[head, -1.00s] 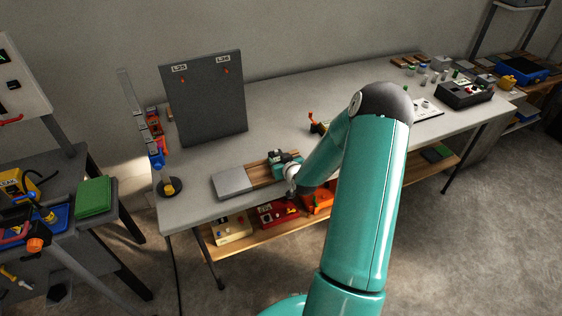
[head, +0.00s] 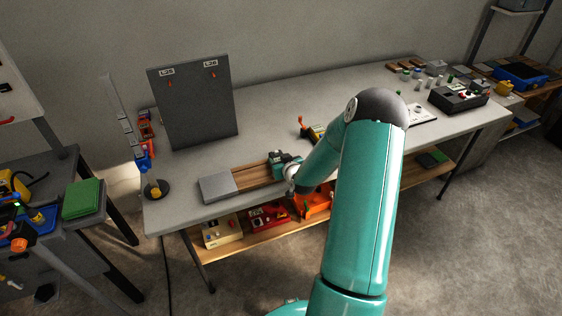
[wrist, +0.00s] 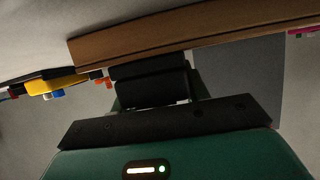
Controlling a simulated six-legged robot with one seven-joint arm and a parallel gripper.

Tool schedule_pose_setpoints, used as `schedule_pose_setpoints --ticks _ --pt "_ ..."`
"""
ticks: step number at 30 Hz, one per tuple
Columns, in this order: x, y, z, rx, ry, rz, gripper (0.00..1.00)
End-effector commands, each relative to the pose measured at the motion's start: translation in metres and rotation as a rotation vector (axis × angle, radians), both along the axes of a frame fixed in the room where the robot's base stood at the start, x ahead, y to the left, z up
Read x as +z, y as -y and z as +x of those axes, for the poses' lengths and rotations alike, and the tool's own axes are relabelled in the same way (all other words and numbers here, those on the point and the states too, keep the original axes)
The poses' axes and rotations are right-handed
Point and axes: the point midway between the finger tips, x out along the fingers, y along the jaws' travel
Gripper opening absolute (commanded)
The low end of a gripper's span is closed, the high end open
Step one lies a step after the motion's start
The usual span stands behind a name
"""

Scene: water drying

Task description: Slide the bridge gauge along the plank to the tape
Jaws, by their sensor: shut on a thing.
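The brown wooden plank (head: 252,176) lies along the front of the grey bench, with a grey flat block (head: 217,187) at its left end. My gripper (head: 284,163) is low over the right part of the plank and hides what lies beneath it. In the wrist view my gripper's dark fingers (wrist: 150,82) are close together, just below the long brown plank edge (wrist: 190,32). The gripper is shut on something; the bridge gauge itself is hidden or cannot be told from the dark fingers. I cannot make out the tape.
A dark upright panel (head: 195,105) stands behind the plank. A black box (head: 458,96) and several small items are at the far right.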

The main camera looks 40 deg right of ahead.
Motion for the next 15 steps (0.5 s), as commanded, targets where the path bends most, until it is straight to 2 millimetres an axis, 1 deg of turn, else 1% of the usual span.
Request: schedule_pose_setpoints --ticks 10,11,12,14,15 --pt "-0.0011 -0.0022 0.0016 0.001 -0.003 0.001 0.16" --pt "-0.0011 -0.0024 0.0017 0.001 -0.003 0.001 0.51" --pt "-0.001 -0.0024 0.0016 0.001 -0.002 0.001 0.59" --pt "-0.0008 -0.0023 0.0017 0.001 -0.002 0.001 0.71" --pt "-0.0006 -0.0021 0.0016 0.001 -0.002 0.001 0.71"
